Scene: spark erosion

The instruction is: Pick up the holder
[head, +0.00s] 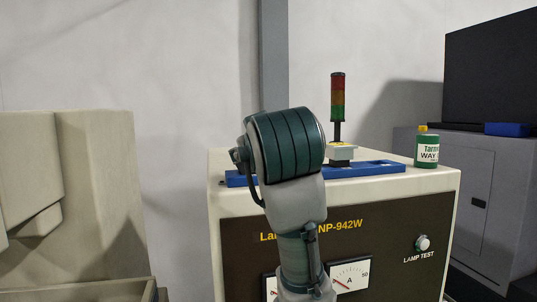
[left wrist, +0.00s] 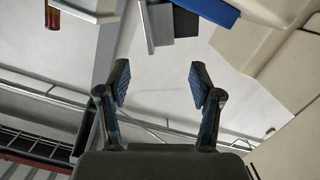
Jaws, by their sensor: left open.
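What looks like the holder is a small pale grey block (head: 341,152) with a darker foot, on the blue tray (head: 375,169) on top of the cream machine. My left arm rises in front of the machine in the head view and covers part of the tray; its fingers are hidden there. In the left wrist view my left gripper (left wrist: 158,88) is open, with nothing between its fingers. A grey block with a light plate (left wrist: 156,22), probably the holder, shows beyond the fingertips, near the blue tray edge (left wrist: 212,8), apart from the gripper. My right gripper is not in view.
A red, amber and green signal lamp (head: 338,98) stands behind the block. A green bottle with a yellow cap (head: 427,148) stands right of the tray. The machine (head: 440,190) has a dark front panel with meters. A grey cabinet (head: 480,200) is at right.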

